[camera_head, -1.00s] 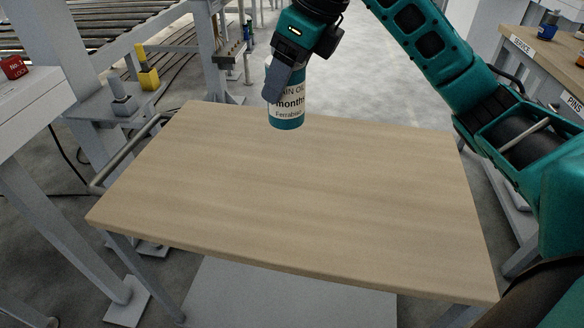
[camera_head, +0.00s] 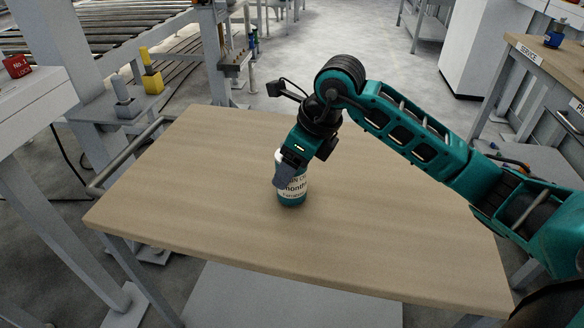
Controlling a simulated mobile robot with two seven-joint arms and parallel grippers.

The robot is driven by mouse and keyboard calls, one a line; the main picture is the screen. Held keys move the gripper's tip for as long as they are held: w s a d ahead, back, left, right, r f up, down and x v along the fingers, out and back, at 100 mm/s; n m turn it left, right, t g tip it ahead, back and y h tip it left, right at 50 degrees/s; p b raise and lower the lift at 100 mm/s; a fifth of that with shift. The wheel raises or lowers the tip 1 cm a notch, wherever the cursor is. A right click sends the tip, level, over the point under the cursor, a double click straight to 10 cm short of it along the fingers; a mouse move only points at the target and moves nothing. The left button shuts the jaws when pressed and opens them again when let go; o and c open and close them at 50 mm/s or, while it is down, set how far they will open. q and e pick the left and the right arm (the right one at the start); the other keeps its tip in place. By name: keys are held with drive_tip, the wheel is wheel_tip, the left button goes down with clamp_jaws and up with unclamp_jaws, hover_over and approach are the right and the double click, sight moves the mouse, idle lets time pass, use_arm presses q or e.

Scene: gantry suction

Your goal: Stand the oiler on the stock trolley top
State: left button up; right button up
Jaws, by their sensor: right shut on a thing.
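The oiler (camera_head: 292,193) is a teal can with a white printed label. It is upright over the middle of the wooden trolley top (camera_head: 190,225), its base at or very close to the surface; I cannot tell if it bears on it. My right gripper (camera_head: 286,178) is shut on the oiler from above, and its grey finger covers the upper left of the can. The top of the oiler is hidden by the gripper. My left gripper is not in view.
The trolley top is otherwise bare. A tube handle (camera_head: 128,155) runs along its left side. A roller conveyor (camera_head: 90,50) with a yellow block (camera_head: 153,82) stands at the back left. A bench marked SERVICE (camera_head: 524,49) is at the right.

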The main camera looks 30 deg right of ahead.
drive_tip(key=shift+f, duration=0.35)
drive_tip(key=shift+f, duration=0.2)
drive_tip(key=o, duration=1.5)
drive_tip(key=shift+r, duration=0.1)
